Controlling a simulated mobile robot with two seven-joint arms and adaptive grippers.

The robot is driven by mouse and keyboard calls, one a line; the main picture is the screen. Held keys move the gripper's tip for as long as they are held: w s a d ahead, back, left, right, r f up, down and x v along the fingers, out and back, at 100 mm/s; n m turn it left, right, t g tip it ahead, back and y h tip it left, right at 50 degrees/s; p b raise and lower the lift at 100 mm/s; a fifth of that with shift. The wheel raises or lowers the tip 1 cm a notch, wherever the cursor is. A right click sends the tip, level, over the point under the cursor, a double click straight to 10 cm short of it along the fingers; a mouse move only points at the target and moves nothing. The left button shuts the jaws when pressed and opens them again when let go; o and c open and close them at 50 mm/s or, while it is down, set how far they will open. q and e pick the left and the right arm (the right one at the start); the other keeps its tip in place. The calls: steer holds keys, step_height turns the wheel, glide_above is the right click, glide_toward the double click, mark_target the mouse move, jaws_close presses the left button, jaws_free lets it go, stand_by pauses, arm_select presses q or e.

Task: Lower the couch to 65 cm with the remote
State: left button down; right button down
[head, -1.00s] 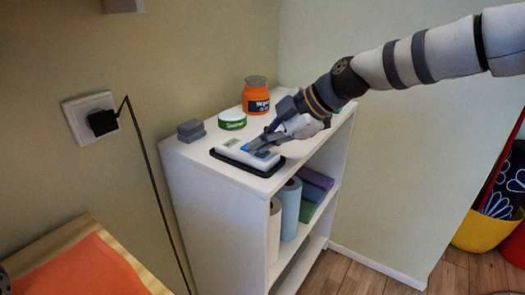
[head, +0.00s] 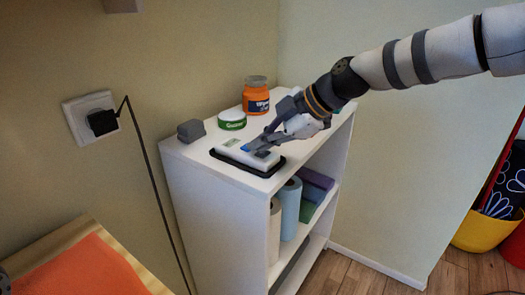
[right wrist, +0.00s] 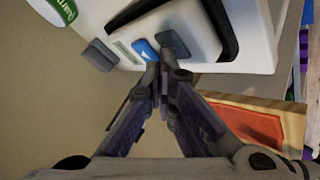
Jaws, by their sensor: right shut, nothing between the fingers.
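The remote (head: 238,153) is white and lies in a black tray (head: 225,158) on top of the white shelf unit. It has a small greenish display (head: 232,142), a blue button (head: 245,148) and a dark grey button (head: 262,154). In the right wrist view the blue button (right wrist: 145,50) and grey button (right wrist: 173,44) lie just beyond the fingertips. My right gripper (head: 256,146) is shut and empty, its tips at the remote's buttons; contact cannot be told. In the right wrist view it (right wrist: 160,78) points at the buttons. My left gripper is not in view. The couch is not clearly identifiable.
On the shelf unit (head: 215,185) stand an orange jar (head: 256,100), a green-and-white tin (head: 232,122) and a grey block (head: 191,131). Rolled towels (head: 289,205) fill the shelf below. An orange-topped wooden surface (head: 80,270) is at lower left. A cable (head: 150,175) hangs from the wall socket.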

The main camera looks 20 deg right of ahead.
mark_target(262, 155)
stand_by(0.8)
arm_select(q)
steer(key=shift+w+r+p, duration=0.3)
arm_select(e)
steer(key=shift+r, duration=0.85)
